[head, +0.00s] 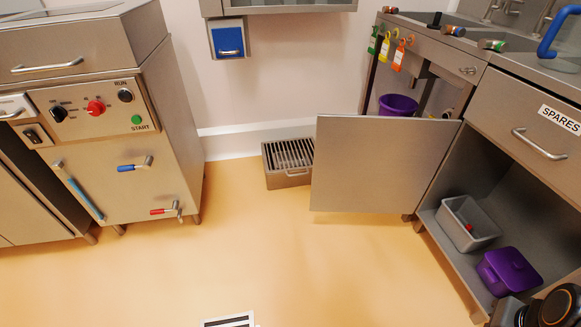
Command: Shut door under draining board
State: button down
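The grey metal door (385,165) stands wide open, sticking out to the left into the room. Its right edge meets the left upright of the cupboard (437,187) at the right, where the hinge side seems to be. The cupboard's front is open, below a drawer marked SPARES (515,125) and the counter top. Inside are a grey bin (468,222) with a small red thing in it and a purple lidded box (509,270). My gripper is not in view; only dark, rounded parts that look like my arm show at the bottom right corner.
A floor grate box (287,163) sits by the wall, partly behind the door. A purple bucket (397,104) is under the sink counter behind the door. A machine with knobs and levers (110,130) stands left.

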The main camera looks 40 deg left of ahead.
aim_at(362, 163)
jog(key=u, duration=0.1)
jog(key=k, duration=0.3)
jog(key=u, duration=1.9)
jog(key=i, duration=0.85)
jog(key=u, duration=0.65)
jog(key=i, duration=0.9)
jog(key=z, duration=0.75)
jog(key=i, duration=0.9)
jog(key=z, duration=0.65)
